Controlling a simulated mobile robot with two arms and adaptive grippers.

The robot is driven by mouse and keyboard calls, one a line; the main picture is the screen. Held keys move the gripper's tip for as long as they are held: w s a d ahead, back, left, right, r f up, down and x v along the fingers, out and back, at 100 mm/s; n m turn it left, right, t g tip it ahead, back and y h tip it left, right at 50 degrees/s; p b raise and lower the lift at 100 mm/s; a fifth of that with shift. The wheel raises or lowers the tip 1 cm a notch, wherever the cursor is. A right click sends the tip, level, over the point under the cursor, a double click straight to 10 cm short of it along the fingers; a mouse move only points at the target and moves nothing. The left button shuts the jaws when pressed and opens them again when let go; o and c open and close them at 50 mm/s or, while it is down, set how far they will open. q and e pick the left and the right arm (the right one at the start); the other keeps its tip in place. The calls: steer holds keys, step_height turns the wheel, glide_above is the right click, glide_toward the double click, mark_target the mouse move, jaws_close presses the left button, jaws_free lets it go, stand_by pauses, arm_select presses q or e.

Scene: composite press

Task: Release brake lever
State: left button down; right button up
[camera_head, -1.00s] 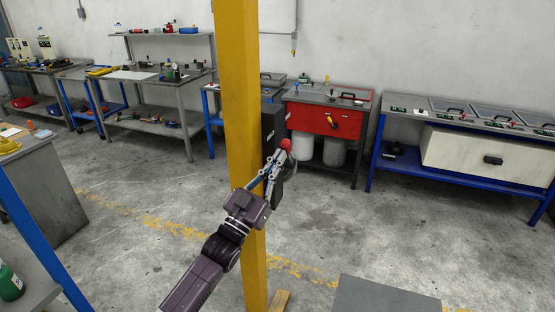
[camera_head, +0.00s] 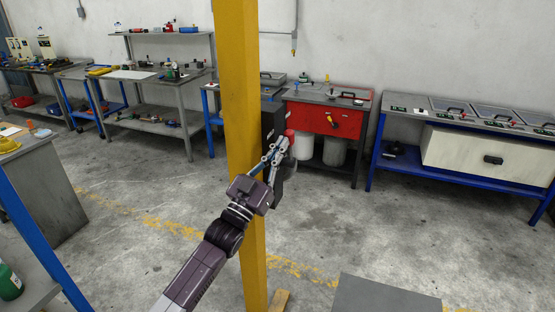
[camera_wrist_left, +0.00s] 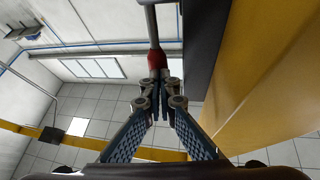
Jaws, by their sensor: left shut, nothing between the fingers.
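The brake lever shows as a red knob (camera_head: 289,133) beside a black box (camera_head: 270,120) on the yellow post. In the left wrist view the red knob (camera_wrist_left: 156,60) sits on the end of a grey rod (camera_wrist_left: 151,25). My left gripper (camera_head: 282,146) is shut with nothing between its fingers. Its fingertips (camera_wrist_left: 158,77) are against or very close to the knob; I cannot tell if they touch. The gripper hides part of the lever in the head view. My right gripper is not in view.
The yellow post (camera_head: 241,90) stands right beside my left arm. A grey surface (camera_head: 385,296) is at the bottom. A red cabinet (camera_head: 322,120) and a blue-framed bench (camera_head: 455,185) stand along the back wall. Open concrete floor lies between.

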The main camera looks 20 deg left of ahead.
arm_select(q)
steer(key=shift+a+x, duration=0.25)
steer(key=shift+x, duration=0.95)
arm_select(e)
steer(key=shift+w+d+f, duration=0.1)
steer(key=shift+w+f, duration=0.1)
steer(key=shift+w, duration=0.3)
arm_select(q)
steer(key=shift+w, duration=0.1)
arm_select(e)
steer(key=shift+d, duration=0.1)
arm_select(q)
steer(key=shift+f, duration=0.1)
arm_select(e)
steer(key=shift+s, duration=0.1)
